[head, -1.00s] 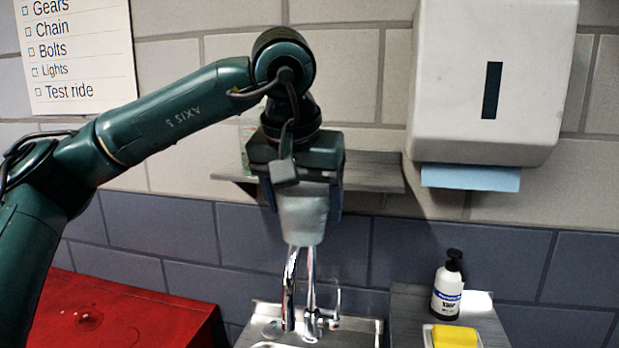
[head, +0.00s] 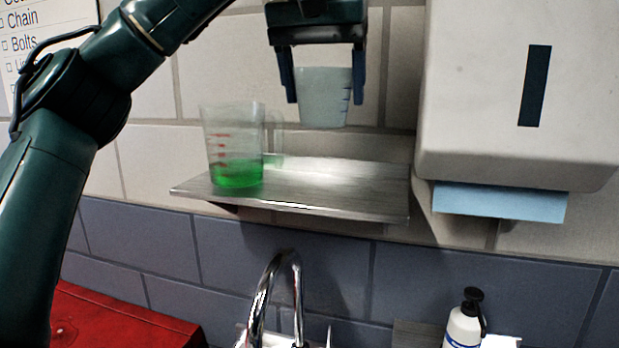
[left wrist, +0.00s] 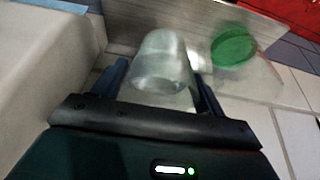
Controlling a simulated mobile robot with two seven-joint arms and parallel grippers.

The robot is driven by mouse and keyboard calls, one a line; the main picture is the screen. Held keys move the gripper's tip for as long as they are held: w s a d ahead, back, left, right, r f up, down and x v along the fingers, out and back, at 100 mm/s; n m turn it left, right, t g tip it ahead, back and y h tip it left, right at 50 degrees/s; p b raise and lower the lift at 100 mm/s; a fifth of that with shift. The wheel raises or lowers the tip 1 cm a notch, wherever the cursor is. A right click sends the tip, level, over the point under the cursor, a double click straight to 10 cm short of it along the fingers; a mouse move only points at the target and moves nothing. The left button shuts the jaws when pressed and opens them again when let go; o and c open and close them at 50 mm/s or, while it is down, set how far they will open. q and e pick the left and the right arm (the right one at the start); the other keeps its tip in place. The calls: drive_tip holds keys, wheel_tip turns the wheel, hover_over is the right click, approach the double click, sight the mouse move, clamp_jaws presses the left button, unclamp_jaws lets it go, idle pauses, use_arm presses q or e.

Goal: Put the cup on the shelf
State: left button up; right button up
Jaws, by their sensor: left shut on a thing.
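My left gripper (head: 322,85) is shut on a pale, translucent cup (head: 323,108), with one finger on each side of it. The cup hangs upright in the air above the metal wall shelf (head: 340,190), apart from it. The cup also shows between the fingers in the left wrist view (left wrist: 160,65), with the shelf (left wrist: 195,25) beyond it. My right gripper is in neither view.
A clear measuring jug (head: 235,135) with green liquid stands on the shelf's left part. The shelf's middle and right are clear. A paper towel dispenser (head: 480,90) hangs close on the right. A faucet (head: 270,285) and soap bottle (head: 464,325) are below.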

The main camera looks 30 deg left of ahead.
sight(316, 85)
use_arm(q)
drive_tip(key=shift+w+f, duration=0.4)
drive_tip(key=shift+f, duration=0.25)
drive_tip(key=f, duration=0.3)
drive_tip(key=shift+s+f, duration=0.3)
drive_tip(key=shift+f, duration=2.5)
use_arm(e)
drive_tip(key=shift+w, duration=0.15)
use_arm(q)
drive_tip(key=shift+f, duration=0.1)
drive_tip(key=o, duration=1.2)
drive_tip(key=shift+c, duration=0.2)
drive_tip(key=shift+w, duration=0.1)
drive_tip(key=v, duration=1.2)
